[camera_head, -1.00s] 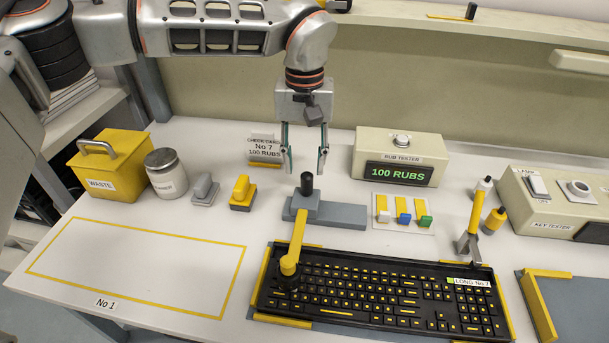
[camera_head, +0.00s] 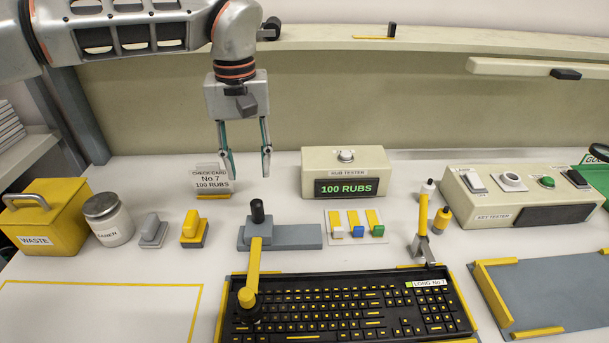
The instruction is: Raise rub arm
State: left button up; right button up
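The yellow rub arm (camera_head: 254,268) reaches from a black knob (camera_head: 257,211) on its grey base (camera_head: 285,236) down to the keyboard. Its round yellow head (camera_head: 247,297) is low over the left part of the black keyboard (camera_head: 350,308); I cannot tell whether it touches the keys. My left gripper (camera_head: 246,163) is open and empty, pointing down above and behind the black knob, apart from it. My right gripper is not in view.
The rub tester (camera_head: 343,170) reads "100 RUBS" behind the base. A check card (camera_head: 212,180), cleaner jar (camera_head: 108,220) and yellow waste box (camera_head: 48,218) stand left. The key tester (camera_head: 520,195) stands right. A yellow-handled clamp (camera_head: 423,228) stands at the keyboard's back edge.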

aim_at(249, 306)
jog(key=k, duration=1.5)
